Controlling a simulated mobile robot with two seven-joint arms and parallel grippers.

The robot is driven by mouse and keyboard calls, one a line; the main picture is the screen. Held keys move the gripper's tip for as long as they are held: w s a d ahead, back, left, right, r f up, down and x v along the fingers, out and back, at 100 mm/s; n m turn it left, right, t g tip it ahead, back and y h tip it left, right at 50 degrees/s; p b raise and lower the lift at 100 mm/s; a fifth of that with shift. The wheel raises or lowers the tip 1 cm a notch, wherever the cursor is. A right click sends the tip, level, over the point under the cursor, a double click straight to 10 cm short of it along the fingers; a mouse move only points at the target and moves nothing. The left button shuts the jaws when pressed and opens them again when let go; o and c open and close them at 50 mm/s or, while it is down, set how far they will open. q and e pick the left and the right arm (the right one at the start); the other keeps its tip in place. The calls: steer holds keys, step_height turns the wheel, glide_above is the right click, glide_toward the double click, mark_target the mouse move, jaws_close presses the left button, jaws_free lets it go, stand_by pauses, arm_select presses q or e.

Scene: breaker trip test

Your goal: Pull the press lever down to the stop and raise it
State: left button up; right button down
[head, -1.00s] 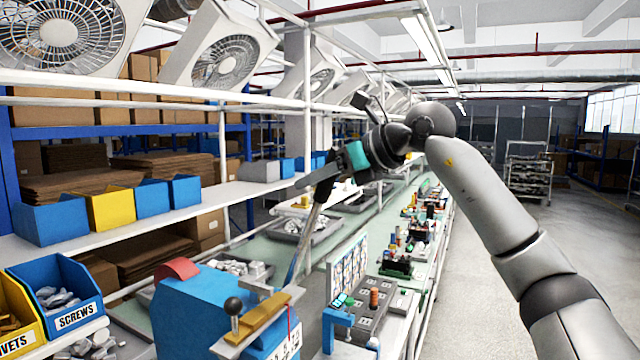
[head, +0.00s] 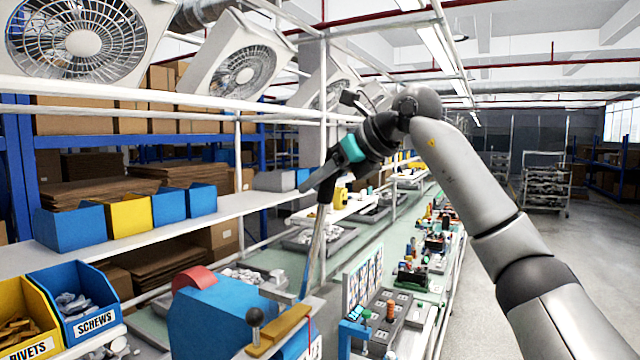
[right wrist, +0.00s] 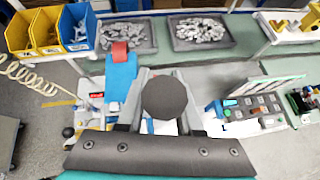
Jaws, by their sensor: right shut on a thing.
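The press (head: 212,318) is a blue machine body with a red part on top, at the lower middle of the head view. Its lever (head: 315,245) is a slanted metal rod that rises from the press's right side, with a dark grip at the top. My right gripper (head: 322,182) is shut on that grip, high above the bench. In the right wrist view the round dark end of the lever (right wrist: 165,97) sits between the fingers. The gripper hides part of the grip. The lever stands raised and leans a little right. My left gripper is not in view.
Blue and yellow bins (head: 82,302) stand at the lower left. A shelf (head: 150,240) with more bins runs behind the press. A white rail (head: 200,102) crosses behind the gripper. A blue-framed fixture (head: 352,335) stands right of the press. The aisle floor at right is clear.

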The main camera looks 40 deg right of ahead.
stand_by(0.3)
steer(key=c, duration=0.6)
jaws_free()
steer(key=v, duration=1.5)
steer(key=shift+r, duration=0.1)
